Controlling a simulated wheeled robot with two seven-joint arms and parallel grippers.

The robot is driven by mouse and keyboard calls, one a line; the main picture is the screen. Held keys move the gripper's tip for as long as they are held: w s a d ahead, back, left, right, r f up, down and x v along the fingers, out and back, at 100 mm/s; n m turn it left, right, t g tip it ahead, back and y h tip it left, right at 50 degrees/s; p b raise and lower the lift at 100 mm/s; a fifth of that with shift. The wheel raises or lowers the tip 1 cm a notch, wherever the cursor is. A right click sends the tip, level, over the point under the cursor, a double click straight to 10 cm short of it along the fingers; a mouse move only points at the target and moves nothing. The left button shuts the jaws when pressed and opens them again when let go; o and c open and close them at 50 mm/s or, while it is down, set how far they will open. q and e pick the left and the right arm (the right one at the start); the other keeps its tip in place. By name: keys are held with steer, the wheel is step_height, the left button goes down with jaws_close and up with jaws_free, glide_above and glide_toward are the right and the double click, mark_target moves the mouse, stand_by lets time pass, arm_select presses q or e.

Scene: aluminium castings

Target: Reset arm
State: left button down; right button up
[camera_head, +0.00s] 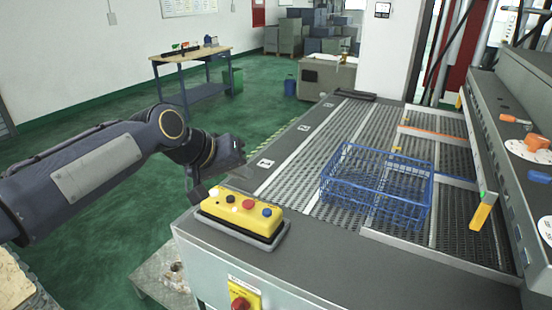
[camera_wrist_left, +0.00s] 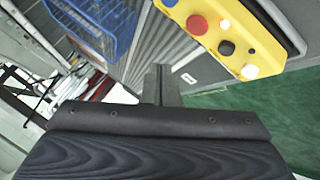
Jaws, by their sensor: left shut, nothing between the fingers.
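My left arm comes in from the left, and my left gripper (camera_head: 240,166) is above the near left edge of the machine, just behind the yellow button box (camera_head: 226,216). The gripper is shut and empty. In the left wrist view, its closed fingers (camera_wrist_left: 162,82) show in the middle, with the yellow button box (camera_wrist_left: 225,42) to the upper right and apart from them. My right gripper is in neither view.
A blue wire basket (camera_head: 345,203) stands on the slatted conveyor bed (camera_head: 310,160), to the right of my left gripper. A red rotary switch (camera_head: 240,303) sits on the machine's front. A workbench (camera_head: 192,57) stands farther back across the open green floor.

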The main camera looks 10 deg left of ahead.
arm_select(q)
steer(key=s+a+f, duration=0.1)
steer(key=s+f, duration=0.4)
steer(key=s, duration=0.4)
steer(key=s+a+f+g+y, duration=0.1)
steer(key=s+a+f, duration=0.1)
steer(key=s+f, duration=0.4)
steer(key=s+a+f, duration=0.2)
steer(key=s+f, duration=0.3)
steer(key=s, duration=0.7)
steer(key=shift+f+g+y, duration=0.15)
steer(key=shift+g+y, duration=0.15)
steer(key=shift+y, duration=0.1)
